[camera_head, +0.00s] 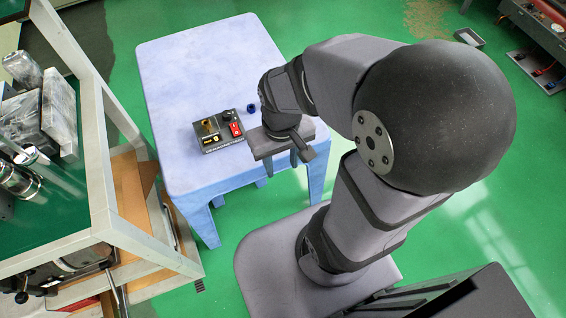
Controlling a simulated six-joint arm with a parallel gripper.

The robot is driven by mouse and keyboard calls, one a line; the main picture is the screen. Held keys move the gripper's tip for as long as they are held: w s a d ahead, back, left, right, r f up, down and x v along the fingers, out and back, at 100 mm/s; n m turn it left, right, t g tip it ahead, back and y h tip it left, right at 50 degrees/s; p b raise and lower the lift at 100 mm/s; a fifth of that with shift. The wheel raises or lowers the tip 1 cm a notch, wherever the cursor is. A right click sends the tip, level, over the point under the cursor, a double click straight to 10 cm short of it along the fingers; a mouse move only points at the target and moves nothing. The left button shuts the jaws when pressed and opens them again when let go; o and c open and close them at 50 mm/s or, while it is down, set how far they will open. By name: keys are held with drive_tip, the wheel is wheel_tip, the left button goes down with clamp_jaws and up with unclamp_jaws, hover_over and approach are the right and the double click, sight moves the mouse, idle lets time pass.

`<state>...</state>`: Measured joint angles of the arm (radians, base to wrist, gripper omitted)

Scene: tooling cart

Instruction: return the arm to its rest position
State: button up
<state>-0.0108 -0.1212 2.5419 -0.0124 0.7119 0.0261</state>
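My arm rises from its grey base and bends over toward the light blue table (205,65). My gripper (287,158) points downward at the table's right front edge, to the right of a small control box. Its fingers are seen from above and partly covered by the gripper body, so their spacing is unclear. I see nothing held in it.
The control box (220,146) on the table has a red switch and brass-coloured parts. A small dark blue piece (251,108) lies behind it. A metal-framed cart (95,150) stands at left. Green floor (470,200) is open at right.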

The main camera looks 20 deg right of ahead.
drive_tip(key=shift+s, duration=0.4)
wheel_tip(320, 180, up, 13)
drive_tip(key=p, duration=1.3)
drive_tip(key=shift+r, duration=0.15)
